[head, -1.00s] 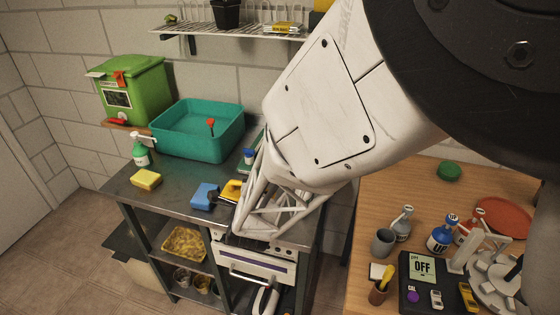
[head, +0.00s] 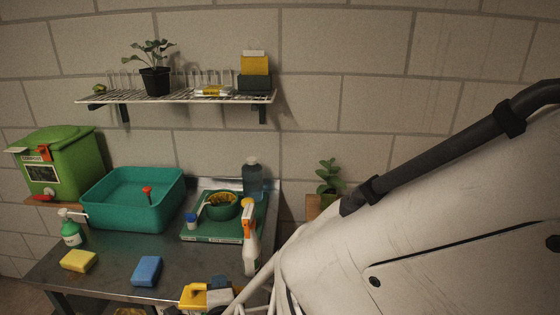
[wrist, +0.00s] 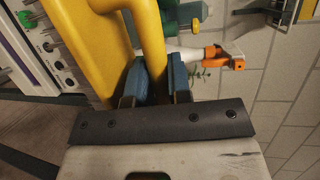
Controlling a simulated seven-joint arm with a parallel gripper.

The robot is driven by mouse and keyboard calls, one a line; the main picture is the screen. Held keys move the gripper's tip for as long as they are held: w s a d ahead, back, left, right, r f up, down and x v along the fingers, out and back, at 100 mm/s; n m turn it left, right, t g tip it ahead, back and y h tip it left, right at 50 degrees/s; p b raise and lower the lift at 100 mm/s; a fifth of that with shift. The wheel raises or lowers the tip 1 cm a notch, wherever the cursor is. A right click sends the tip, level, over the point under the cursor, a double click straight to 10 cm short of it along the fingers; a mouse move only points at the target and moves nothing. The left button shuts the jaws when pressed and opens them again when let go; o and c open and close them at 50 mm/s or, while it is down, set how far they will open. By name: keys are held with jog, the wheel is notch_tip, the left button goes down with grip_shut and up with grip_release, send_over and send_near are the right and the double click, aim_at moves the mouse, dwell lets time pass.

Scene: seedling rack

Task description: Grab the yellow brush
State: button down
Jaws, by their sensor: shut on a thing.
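The yellow brush (head: 193,296) is low in the head view, at the steel counter's front edge. Only its yellow upper part shows there. In the wrist view its thick yellow body (wrist: 92,45) and looped handle (wrist: 151,40) fill the upper left, with thin pale bristles at the far left. My gripper (wrist: 158,80) is shut on the handle, a blue-grey finger on each side. In the head view my gripper (head: 216,291) is just right of the brush and partly cut off by the lower edge. Whether the brush touches the counter cannot be told.
On the steel counter (head: 108,262) are a blue sponge (head: 146,271), a yellow sponge (head: 78,261), a teal basin (head: 140,217) and a green tray (head: 208,239). A white spray bottle with an orange head (head: 251,242) stands close behind my gripper. A wire shelf (head: 185,97) hangs above.

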jog(key=shift+s+d, duration=0.5)
jog(key=shift+s, duration=0.15)
jog(key=shift+r, duration=0.2)
